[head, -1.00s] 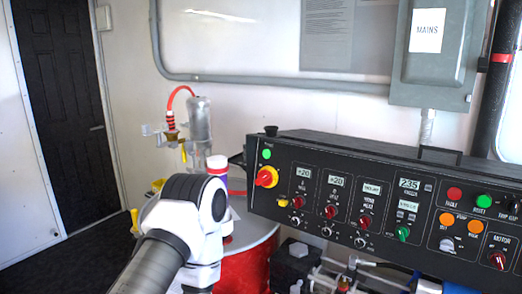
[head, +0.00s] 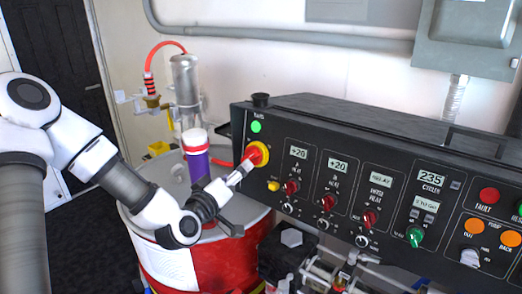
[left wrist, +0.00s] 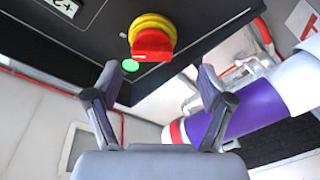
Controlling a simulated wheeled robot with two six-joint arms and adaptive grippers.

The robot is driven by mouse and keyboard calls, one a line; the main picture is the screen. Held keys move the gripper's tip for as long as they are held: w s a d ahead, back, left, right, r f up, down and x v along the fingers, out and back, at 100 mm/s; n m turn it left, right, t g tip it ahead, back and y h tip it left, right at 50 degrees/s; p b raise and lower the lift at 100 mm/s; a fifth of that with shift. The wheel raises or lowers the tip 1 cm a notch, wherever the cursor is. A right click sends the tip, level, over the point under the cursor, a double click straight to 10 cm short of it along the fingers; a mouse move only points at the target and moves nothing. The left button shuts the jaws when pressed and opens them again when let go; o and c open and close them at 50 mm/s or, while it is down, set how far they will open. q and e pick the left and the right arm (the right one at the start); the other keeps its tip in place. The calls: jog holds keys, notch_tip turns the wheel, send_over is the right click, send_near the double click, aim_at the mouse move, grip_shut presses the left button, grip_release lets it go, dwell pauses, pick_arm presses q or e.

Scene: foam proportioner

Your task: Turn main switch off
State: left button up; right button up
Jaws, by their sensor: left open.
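The main switch (head: 257,155) is a red rotary knob on a yellow ring at the left end of the black control panel. A green light (head: 256,127) sits beside it. My left gripper (head: 243,170) is at the knob's lower left in the head view. In the left wrist view the red knob (left wrist: 152,42) lies beyond the two spread fingers of my left gripper (left wrist: 155,100), with nothing between them. The knob appears apart from the fingertips. The green light (left wrist: 130,66) also shows lit there. My right gripper is in neither view.
The black panel (head: 400,150) carries several other knobs, displays and buttons to the right. A red drum (head: 150,262) stands below my left arm. A purple and white cylinder (head: 196,155) stands close behind my left wrist, and a clear canister (head: 186,85) is behind it.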

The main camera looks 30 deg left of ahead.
aim_at(251, 156)
pick_arm(q)
jog(key=shift+w+d+r+p, duration=0.15)
jog(key=shift+w+r+p, duration=0.5)
jog(key=shift+r, duration=0.3)
jog(key=w, duration=0.1)
jog(key=w+f, duration=0.1)
jog(key=w, duration=0.3)
jog(key=shift+w+a+f, duration=0.1)
jog(key=shift+a+f, duration=0.05)
jog(key=shift+a, duration=0.2)
jog(key=shift+s+r, duration=0.25)
jog(key=shift+s, duration=0.1)
jog(key=shift+c, duration=0.3)
jog(key=shift+s+r, duration=0.1)
jog(key=shift+s, duration=0.1)
jog(key=c, duration=1.1)
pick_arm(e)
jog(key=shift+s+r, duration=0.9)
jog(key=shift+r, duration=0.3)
